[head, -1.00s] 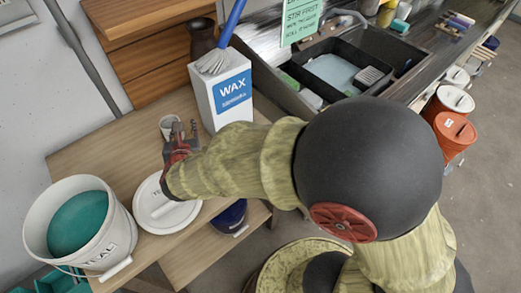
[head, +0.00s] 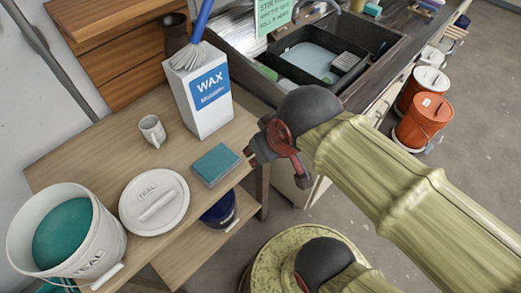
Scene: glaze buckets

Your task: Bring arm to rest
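My gripper (head: 252,155) is at the end of my arm, just right of the wooden table's edge in the head view. Its fingers are small and partly hidden by the wrist, so I cannot tell whether it is open or shut. No held object shows. My arm reaches in from the lower right. A teal tile (head: 215,164) lies on the table, left of the gripper and apart from it.
On the table (head: 105,148) stand a white TEAL bucket (head: 102,243) of teal glaze, its lid (head: 155,203), a small cup (head: 152,130) and a WAX box (head: 205,95). A sink (head: 330,62) lies behind; orange buckets (head: 424,119) stand on the floor at right.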

